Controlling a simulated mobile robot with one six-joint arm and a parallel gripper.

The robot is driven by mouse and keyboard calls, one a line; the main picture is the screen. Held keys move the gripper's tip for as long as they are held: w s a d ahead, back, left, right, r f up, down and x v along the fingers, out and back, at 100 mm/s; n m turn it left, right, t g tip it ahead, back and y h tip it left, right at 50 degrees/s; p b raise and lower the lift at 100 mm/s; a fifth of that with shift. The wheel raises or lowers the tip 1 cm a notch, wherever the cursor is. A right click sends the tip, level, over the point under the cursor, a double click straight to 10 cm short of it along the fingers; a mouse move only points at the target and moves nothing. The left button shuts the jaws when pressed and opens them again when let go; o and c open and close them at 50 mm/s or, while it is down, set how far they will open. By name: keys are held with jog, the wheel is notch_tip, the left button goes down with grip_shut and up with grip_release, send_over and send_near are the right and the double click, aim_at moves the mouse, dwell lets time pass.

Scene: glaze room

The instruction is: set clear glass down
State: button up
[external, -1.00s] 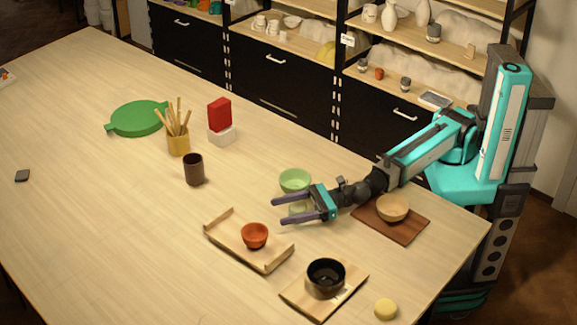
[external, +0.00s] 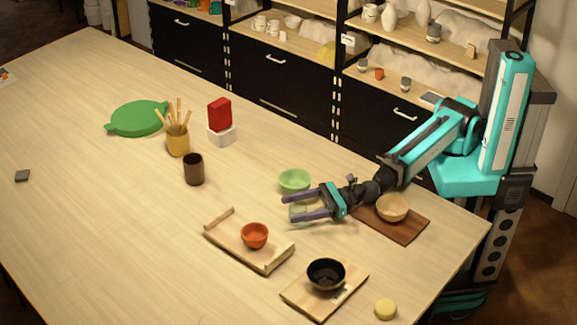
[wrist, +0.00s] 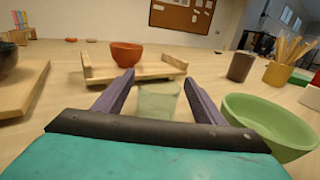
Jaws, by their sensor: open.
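The clear glass (external: 299,211) stands upright on the table, and in the wrist view the glass (wrist: 158,101) shows between and just ahead of the fingers. My gripper (external: 303,206) is open, with one finger on each side of the glass; in the wrist view the gripper (wrist: 160,90) shows a gap to each finger. The near finger and the gripper body hide part of the glass in the external view.
A green bowl (external: 295,181) stands close behind the glass. A wooden tray (external: 222,243) with an orange bowl (external: 255,235) is in front. A black bowl (external: 326,273) and a tan bowl (external: 393,208) sit on boards. The table's left side is mostly clear.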

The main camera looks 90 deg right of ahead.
jog(key=shift+s+d+r+p, duration=0.15)
jog(key=shift+s+p, duration=0.3)
jog(key=shift+p, duration=1)
jog(key=shift+s+a+r+p, duration=0.1)
jog(key=shift+s+p, duration=0.3)
jog(key=shift+p, duration=1.05)
jog(key=p+v, duration=0.1)
jog(key=p, duration=0.5)
jog(key=shift+s+d, duration=0.25)
jog(key=shift+s, duration=0.1)
jog(key=shift+s+f+p, duration=0.15)
jog(key=shift+s+p, duration=0.2)
jog(key=shift+p, duration=0.6)
